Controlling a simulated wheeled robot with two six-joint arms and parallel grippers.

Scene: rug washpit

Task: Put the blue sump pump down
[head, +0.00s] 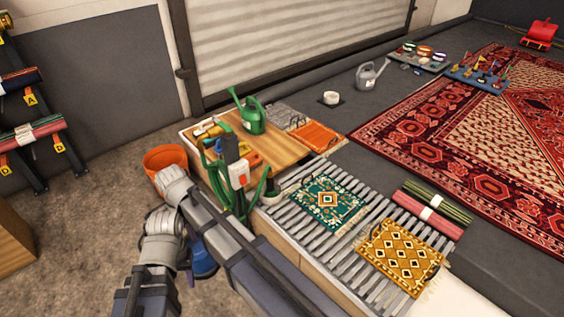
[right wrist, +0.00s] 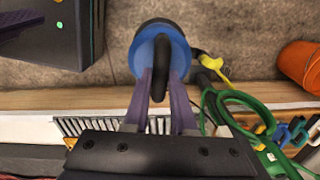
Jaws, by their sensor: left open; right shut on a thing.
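The blue sump pump (head: 202,262) hangs low beside the near side of the table in the head view, partly hidden behind my arm. In the right wrist view the sump pump (right wrist: 139,64) shows its blue round top, dark body and black loop handle. My right gripper (right wrist: 160,76) is shut on that handle, its purple fingers on both sides. The pump is over the grey floor, just beyond the wooden table edge. My arm hides the right gripper in the head view. My left gripper is open, low in the head view; its fingers are hard to make out.
An orange bucket (head: 165,158) stands at the table's far left end. A green watering can (head: 251,115) and green hose (right wrist: 240,98) are at that end. Slatted rollers (head: 288,212) carry a green rug (head: 327,207) and a yellow rug (head: 400,258). Floor left of the bucket is clear.

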